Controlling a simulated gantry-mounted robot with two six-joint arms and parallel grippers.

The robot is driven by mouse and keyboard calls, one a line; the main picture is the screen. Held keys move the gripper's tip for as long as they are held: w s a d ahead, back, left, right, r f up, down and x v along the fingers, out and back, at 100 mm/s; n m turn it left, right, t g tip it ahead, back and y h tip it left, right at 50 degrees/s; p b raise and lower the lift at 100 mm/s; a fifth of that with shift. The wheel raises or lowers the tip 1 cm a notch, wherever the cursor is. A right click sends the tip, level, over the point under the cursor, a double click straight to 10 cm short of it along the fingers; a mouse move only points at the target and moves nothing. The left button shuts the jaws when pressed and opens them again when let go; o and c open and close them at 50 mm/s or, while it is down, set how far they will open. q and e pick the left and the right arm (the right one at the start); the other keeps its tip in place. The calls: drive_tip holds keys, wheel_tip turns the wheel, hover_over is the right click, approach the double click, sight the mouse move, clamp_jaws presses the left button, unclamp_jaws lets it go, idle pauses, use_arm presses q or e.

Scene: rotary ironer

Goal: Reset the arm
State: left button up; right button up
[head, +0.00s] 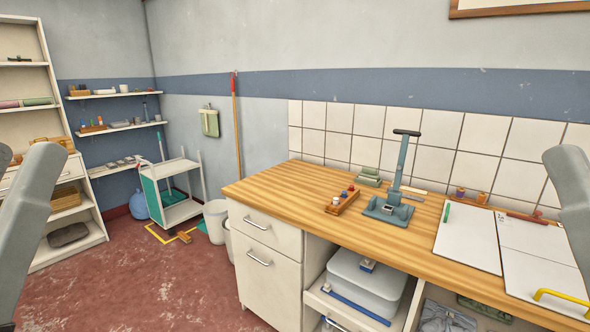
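Grey links of my own arms show at the left and right edges of the head view. Neither gripper is in the picture, so I cannot see their fingers or anything they may hold. A grey-blue bench device (388,210) with a flat base stands on the wooden worktop (285,188). Its tall lever (402,160) stands nearly upright, with a dark crossbar handle (407,132) on top. I cannot tell whether the task's arm is this lever or one of my own arms.
A wooden block with coloured knobs (343,201) sits left of the device. White boards (467,235) lie to its right, with a yellow handle (562,296). Below are drawers (265,240) and a plastic bin (365,283).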

wheel_tip(320, 180, up, 32)
drive_tip(key=p, duration=2.9)
drive_tip(key=shift+r+p, duration=0.2)
drive_tip(key=shift+p, duration=0.1)
drive_tip(key=shift+f, duration=0.1)
